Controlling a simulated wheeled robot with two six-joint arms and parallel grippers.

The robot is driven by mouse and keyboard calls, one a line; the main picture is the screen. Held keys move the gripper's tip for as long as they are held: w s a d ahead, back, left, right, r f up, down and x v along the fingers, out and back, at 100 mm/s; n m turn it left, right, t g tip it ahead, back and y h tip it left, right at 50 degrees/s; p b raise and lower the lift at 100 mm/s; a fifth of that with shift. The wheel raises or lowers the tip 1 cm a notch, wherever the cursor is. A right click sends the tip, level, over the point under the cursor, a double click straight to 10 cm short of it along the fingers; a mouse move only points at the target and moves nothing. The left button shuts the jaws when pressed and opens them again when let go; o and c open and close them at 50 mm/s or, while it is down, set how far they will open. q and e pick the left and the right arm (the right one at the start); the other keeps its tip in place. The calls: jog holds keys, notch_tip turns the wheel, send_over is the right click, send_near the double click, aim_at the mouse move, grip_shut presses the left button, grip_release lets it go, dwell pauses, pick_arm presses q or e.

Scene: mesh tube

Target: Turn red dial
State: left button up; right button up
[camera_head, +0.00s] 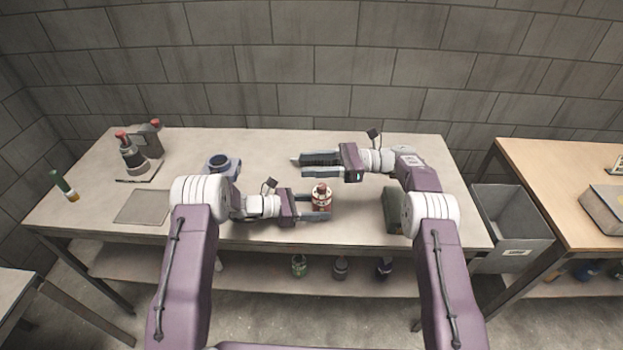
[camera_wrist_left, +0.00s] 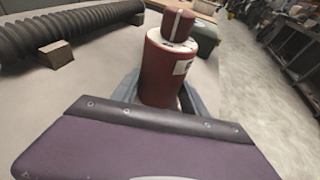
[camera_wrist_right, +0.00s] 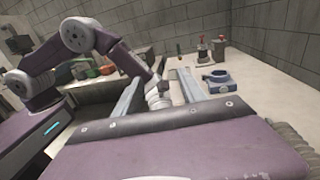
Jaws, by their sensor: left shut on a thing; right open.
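A dark red cylinder (camera_head: 321,196) with a pale top band stands upright at the front middle of the table. In the left wrist view, the red cylinder (camera_wrist_left: 163,70) carries a smaller red dial (camera_wrist_left: 179,24) with a white line on top. My left gripper (camera_head: 316,206) is shut on the cylinder's lower body, which hides part of the fingers. My right gripper (camera_head: 305,165) is open over the table behind the cylinder. In the right wrist view, its fingers (camera_wrist_right: 158,88) are spread, with my left arm visible between and beyond them.
A black ribbed tube (camera_wrist_left: 75,28) rests on wooden blocks (camera_wrist_left: 56,54) behind the cylinder. A green box (camera_head: 392,212) is to the right. A blue ring clamp (camera_head: 222,164), grey mat (camera_head: 145,206) and red-topped device (camera_head: 131,158) are to the left.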

jog(key=shift+r, duration=0.75)
